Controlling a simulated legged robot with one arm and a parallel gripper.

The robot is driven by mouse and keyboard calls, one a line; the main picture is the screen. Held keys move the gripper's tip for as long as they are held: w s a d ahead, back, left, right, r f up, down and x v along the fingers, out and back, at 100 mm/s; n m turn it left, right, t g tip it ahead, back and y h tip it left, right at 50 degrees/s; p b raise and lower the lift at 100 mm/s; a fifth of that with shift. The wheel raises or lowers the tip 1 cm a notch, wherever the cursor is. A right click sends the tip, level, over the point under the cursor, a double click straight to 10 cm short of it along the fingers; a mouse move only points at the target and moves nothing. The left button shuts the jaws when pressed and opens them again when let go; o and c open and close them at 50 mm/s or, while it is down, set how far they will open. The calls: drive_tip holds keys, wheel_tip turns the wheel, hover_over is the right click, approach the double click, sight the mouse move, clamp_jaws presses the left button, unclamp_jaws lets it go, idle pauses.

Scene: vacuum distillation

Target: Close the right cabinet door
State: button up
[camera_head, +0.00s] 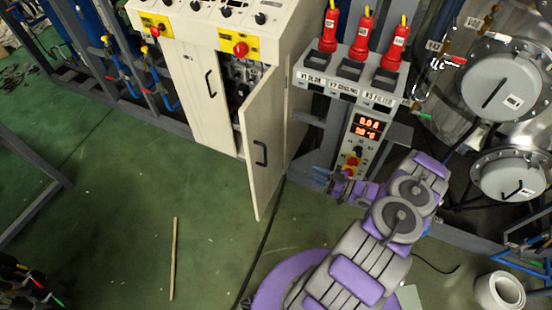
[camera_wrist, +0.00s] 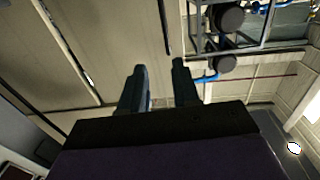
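The cream cabinet (camera_head: 205,90) stands at the upper centre of the head view. Its right door (camera_head: 264,145) is swung open toward the camera, with a black handle (camera_head: 261,153) on its face. Dark contents show through the opening. The left door (camera_head: 200,95) looks shut. My purple and grey arm is to the right of the open door. In the wrist view my gripper (camera_wrist: 161,72) has its two dark fingers apart with nothing between them. In the head view, the gripper's fingers cannot be made out clearly; a floor gap separates the visible arm from the door.
A grey control post (camera_head: 350,85) with red plugs and a lit display stands right of the cabinet. Metal vessels (camera_head: 502,85) are at the far right. A thin stick (camera_head: 173,258) lies on the green floor, and a white roll (camera_head: 500,291) sits lower right. Floor before the cabinet is mostly clear.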

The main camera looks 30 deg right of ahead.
drive_tip(key=shift+w+a+f, duration=0.1)
drive_tip(key=shift+w, duration=0.1)
drive_tip(key=shift+c, duration=0.6)
drive_tip(key=w+a+f+m+g, duration=0.1)
drive_tip(key=w+m, duration=0.1)
drive_tip(key=w+a+f+m+g+h, duration=0.1)
drive_tip(key=a+m, duration=0.1)
drive_tip(key=m, duration=0.1)
drive_tip(key=w+a+m+h, duration=0.1)
drive_tip(key=w+m, duration=0.1)
drive_tip(key=m, duration=0.1)
drive_tip(key=shift+w+a+f+g, duration=0.25)
drive_tip(key=shift+w+f+g, duration=0.05)
drive_tip(key=shift+f+g, duration=0.1)
clamp_jaws()
drive_tip(key=m+g+h, duration=0.3)
drive_tip(key=m+g, duration=0.1)
drive_tip(key=m, duration=0.5)
approach(253, 182)
drive_tip(key=shift+b+x, duration=1.55)
drive_tip(key=shift+x, duration=1.35)
drive_tip(key=shift+w+m, duration=0.15)
drive_tip(key=shift+m, duration=0.15)
